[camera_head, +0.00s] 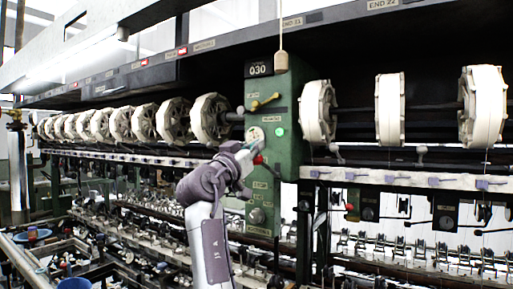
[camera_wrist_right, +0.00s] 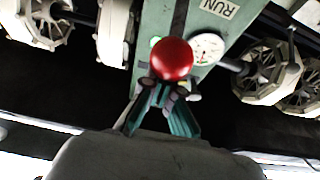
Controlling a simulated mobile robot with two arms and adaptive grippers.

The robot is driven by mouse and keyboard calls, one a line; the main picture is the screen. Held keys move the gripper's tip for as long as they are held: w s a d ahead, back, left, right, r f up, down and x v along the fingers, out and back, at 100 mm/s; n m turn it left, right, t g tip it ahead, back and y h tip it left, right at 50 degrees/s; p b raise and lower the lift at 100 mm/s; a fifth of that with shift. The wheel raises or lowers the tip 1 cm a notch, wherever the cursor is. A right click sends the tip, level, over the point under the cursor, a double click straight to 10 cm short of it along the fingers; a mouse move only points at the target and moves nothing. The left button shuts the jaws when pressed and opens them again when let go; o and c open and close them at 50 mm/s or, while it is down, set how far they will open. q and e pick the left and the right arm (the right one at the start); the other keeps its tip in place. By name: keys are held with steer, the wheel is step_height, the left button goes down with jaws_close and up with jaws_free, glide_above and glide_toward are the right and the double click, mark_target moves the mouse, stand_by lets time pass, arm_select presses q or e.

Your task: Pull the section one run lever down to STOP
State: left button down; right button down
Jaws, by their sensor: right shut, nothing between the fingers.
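The run lever's red ball knob (camera_wrist_right: 172,59) is large in the right wrist view, with its dark shaft leading to the green panel. A RUN label (camera_wrist_right: 220,7) shows beyond it on the panel. In the head view the red knob (camera_head: 258,160) is small and partly covered by my right gripper (camera_head: 248,153), in front of the green panel (camera_head: 290,100). The right gripper's fingertips (camera_wrist_right: 165,88) are shut and empty, right by the knob; I cannot tell whether they touch it. My left gripper is not in view.
A round white gauge (camera_head: 255,134) and a lit green lamp (camera_head: 280,132) sit on the panel near the gripper. White reels (camera_head: 318,112) flank the panel. Basins and small fittings lie below.

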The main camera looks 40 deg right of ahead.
steer(key=shift+s+a+f+b, duration=0.1)
steer(key=shift+a+f+b, duration=0.15)
steer(key=shift+f+b, duration=0.45)
steer(key=shift+s+a+f+b, duration=0.1)
steer(key=shift+a+f+b, duration=0.25)
steer(key=shift+f, duration=0.55)
steer(key=shift+d, duration=0.1)
steer(key=shift+f, duration=0.1)
steer(key=shift+f+b, duration=0.8)
steer(key=shift+b, duration=0.15)
steer(key=b+v, duration=0.7)
steer(key=v, duration=0.9)
steer(key=shift+b, duration=0.4)
steer(key=shift+w, duration=0.1)
